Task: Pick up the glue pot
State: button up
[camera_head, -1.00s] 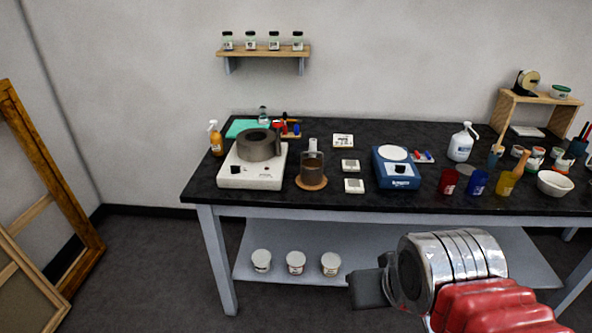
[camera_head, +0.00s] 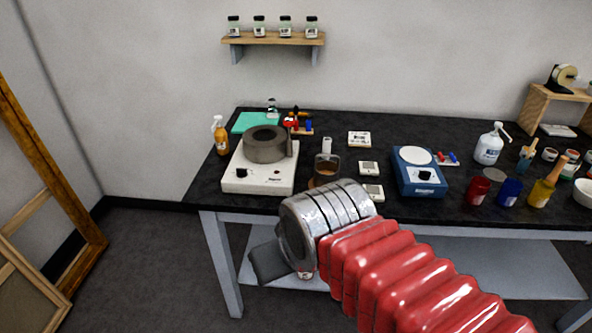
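A glass pot of brown contents with a pale upright handle, which looks like the glue pot (camera_head: 327,165), stands on the black worktop (camera_head: 225,189). My arm hides the round brown mat under it almost wholly. To its left, a dark grey round vessel (camera_head: 264,146) with a side handle sits on a white hot plate (camera_head: 259,179). My gripper (camera_head: 268,262) is a dark block at the end of my arm, in front of the table's front edge and lower left of the pot in the picture, apart from it. Its fingers cannot be told apart.
An orange spray bottle (camera_head: 220,138) stands left of the hot plate. Small white square devices (camera_head: 369,168) and a blue scale (camera_head: 421,176) are right of the pot. Red (camera_head: 478,190) and blue (camera_head: 509,192) jars stand farther right.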

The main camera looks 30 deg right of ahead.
aim_at(327, 171)
jog(key=z, duration=0.05)
jog(key=i, duration=1.35)
jog(key=z, duration=0.5)
